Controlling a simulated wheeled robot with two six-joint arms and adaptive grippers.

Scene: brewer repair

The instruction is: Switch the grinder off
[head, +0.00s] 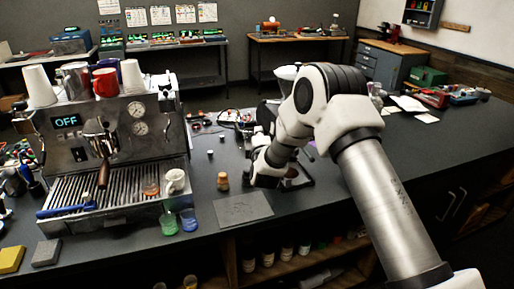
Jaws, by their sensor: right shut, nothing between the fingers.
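The grinder is mostly hidden behind my right arm. What looks like its pale hopper (287,73) shows above the arm, and a dark base or tray (299,180) shows below it. Its switch cannot be made out. My right gripper (263,170) is shut and empty, low over the counter in front of the grinder. Whether it touches the grinder cannot be told. My left gripper is not in view.
An espresso machine (115,140) with an "OFF" display stands at left, with cups on top. A small wood-coloured tamper-like item (223,181) and a grey mat (243,208) lie left of the gripper.

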